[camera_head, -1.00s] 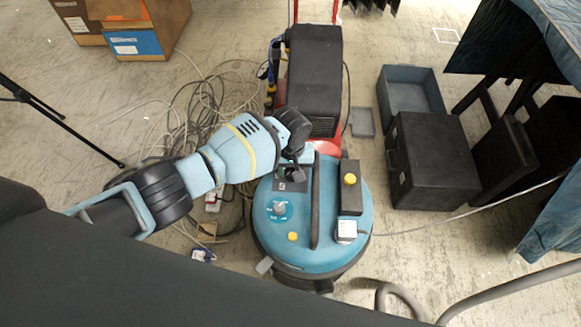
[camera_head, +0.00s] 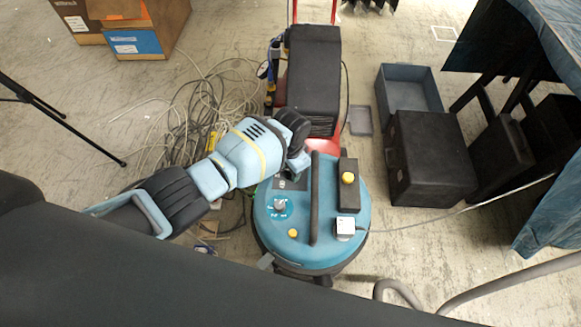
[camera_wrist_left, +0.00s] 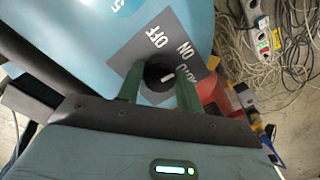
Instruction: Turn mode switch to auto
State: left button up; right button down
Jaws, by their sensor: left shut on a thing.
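The mode switch (camera_wrist_left: 157,77) is a round black knob with a white mark, on a grey panel (camera_wrist_left: 140,57) lettered OFF, ON and a third, partly covered word. The mark points to the right in the left wrist view, away from OFF; its exact setting is hard to tell. My left gripper (camera_wrist_left: 160,83) is shut on the knob, one green finger on each side. In the head view my left gripper (camera_head: 298,163) reaches the far left of the blue drum-shaped machine (camera_head: 335,240) and hides the knob. My right gripper is out of view.
A dial (camera_head: 280,206), a black handle bar (camera_head: 315,205) and a black box with a yellow button (camera_head: 348,178) stand on the machine's top. A black unit (camera_head: 313,75) is behind. Tangled cables (camera_head: 205,110) lie left; a black case (camera_head: 430,150) stands right.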

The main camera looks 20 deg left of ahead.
pick_arm(q)
jog(key=m, duration=0.9)
jog(key=shift+m, duration=1.1)
jog(key=o, duration=1)
